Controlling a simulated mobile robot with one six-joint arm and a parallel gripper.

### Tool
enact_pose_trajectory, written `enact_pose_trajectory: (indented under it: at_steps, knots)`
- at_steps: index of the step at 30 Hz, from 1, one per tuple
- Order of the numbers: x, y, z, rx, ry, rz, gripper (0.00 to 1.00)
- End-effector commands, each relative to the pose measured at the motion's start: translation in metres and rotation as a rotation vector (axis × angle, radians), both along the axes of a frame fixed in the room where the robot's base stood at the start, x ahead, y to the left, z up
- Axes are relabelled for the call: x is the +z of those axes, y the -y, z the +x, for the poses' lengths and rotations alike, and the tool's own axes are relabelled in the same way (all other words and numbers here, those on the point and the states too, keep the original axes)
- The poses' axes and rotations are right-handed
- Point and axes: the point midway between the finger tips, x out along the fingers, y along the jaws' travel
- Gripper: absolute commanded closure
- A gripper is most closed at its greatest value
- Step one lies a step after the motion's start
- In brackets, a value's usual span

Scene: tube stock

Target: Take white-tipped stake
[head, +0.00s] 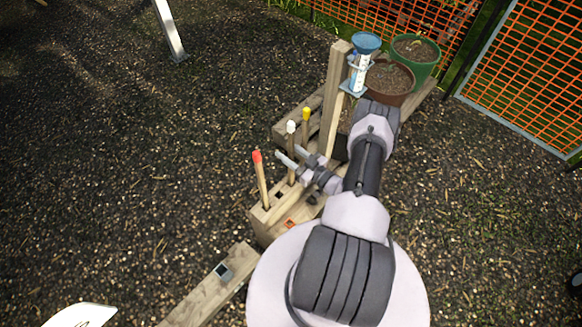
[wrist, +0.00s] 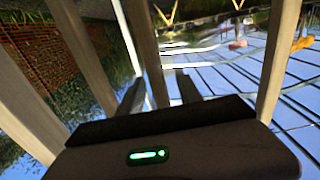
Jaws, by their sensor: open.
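The white-tipped stake (head: 291,128) stands upright in a wooden block (head: 258,222) in the head view. A red-tipped stake (head: 259,170) stands to its left and a yellow-tipped stake (head: 306,116) to its right, farther back. My gripper (head: 288,152) is open, its two fingers pointing left at the white-tipped stake's shaft. The stake appears to pass between the fingertips. In the wrist view, a wooden shaft (wrist: 145,45) runs between the fingers of my gripper (wrist: 160,85); its tip is not visible there.
A brown pot (head: 388,80) and a green pot (head: 418,52) are at the back right. Orange mesh fencing (head: 525,75) lies beyond. The ground at left is open.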

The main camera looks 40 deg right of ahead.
Motion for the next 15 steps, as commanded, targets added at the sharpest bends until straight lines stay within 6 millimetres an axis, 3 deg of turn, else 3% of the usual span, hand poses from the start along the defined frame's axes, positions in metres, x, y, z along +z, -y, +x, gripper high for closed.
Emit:
enact_pose_trajectory:
  at_steps: [3, 10, 15]
  knots:
    - [-0.001, -0.002, 0.017, 0.002, 0.0, -0.002, 0.58]
    - [0.0, -0.001, 0.02, -0.001, 0.0, 0.0, 0.58]
    - [0.0, -0.002, 0.02, 0.0, 0.0, 0.0, 0.9]
